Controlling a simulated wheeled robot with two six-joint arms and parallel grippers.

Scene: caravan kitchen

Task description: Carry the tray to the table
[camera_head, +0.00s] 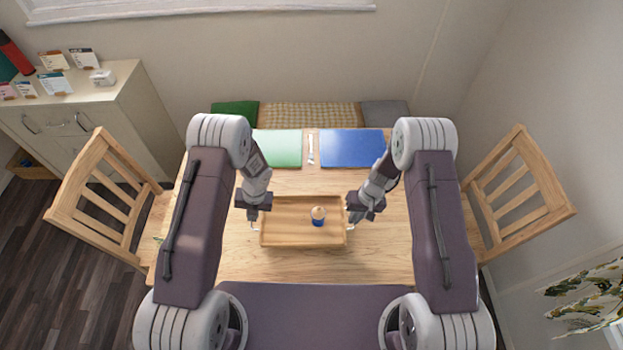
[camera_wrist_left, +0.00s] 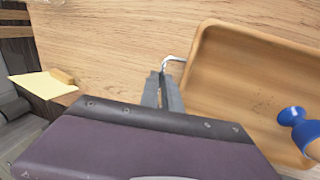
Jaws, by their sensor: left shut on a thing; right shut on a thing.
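The wooden tray (camera_head: 285,236) is over the near middle of the wooden table (camera_head: 290,268); I cannot tell whether it rests on the top or hangs just above it. A blue egg cup with a brown egg (camera_head: 318,216) stands upright in the tray, right of its middle. My left gripper (camera_head: 252,214) is shut on the tray's left handle. In the left wrist view, the fingers (camera_wrist_left: 163,85) close on the metal handle (camera_wrist_left: 174,59) beside the tray (camera_wrist_left: 225,70). My right gripper (camera_head: 353,212) is shut on the right handle, partly hidden by its own body.
A green mat (camera_head: 279,148) and a blue mat (camera_head: 352,148) lie at the table's far side, with a white utensil (camera_head: 310,149) between them. Wooden chairs stand at the left (camera_head: 108,205) and right (camera_head: 516,185). A cabinet (camera_head: 75,110) stands at the far left.

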